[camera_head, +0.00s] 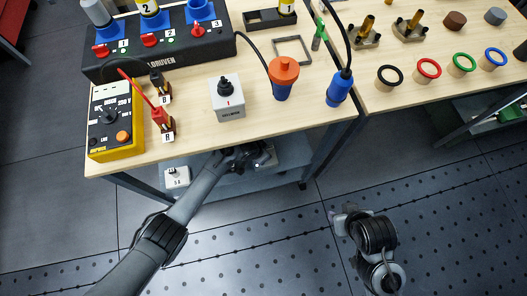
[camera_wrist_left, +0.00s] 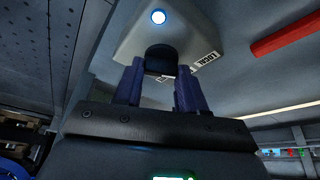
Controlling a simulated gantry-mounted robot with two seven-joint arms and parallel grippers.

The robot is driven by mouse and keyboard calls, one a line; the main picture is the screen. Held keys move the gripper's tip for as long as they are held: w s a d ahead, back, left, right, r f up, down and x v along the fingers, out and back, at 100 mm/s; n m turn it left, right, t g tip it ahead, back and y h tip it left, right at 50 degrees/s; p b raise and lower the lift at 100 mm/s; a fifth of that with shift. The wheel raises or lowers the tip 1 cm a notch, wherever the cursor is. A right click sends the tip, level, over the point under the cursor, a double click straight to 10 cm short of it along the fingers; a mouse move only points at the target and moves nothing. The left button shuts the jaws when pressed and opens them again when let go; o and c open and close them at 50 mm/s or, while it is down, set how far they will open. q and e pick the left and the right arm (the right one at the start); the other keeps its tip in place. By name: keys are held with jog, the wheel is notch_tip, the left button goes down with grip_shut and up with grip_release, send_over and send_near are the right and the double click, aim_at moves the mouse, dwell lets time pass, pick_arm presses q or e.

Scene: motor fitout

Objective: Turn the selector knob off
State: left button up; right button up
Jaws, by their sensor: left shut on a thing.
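In the left wrist view, the black selector knob (camera_wrist_left: 160,60) stands out from a grey-white box (camera_wrist_left: 135,38) with a lit round lamp and a printed label. My left gripper (camera_wrist_left: 158,88) has its two fingers on either side of the knob and is shut on it.
A white box with a black knob (camera_head: 227,109) stands on the bench (camera_head: 200,148), and another small white box (camera_head: 177,178) is on the lower shelf. A yellow meter (camera_head: 117,118) and an orange-capped blue part (camera_head: 283,78) are on top. The floor in front is clear.

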pick_arm(q)
jog(key=m, duration=0.2)
jog(key=shift+w+m+g+h, duration=0.1)
jog(key=shift+m+g+h, duration=0.2)
jog(key=shift+g, duration=0.1)
jog(key=shift+a+f+m+g+b, duration=0.1)
jog(key=shift+m+g+b, duration=0.55)
jog(key=shift+m, duration=0.65)
jog(key=o, duration=1.1)
jog(key=shift+c, duration=0.2)
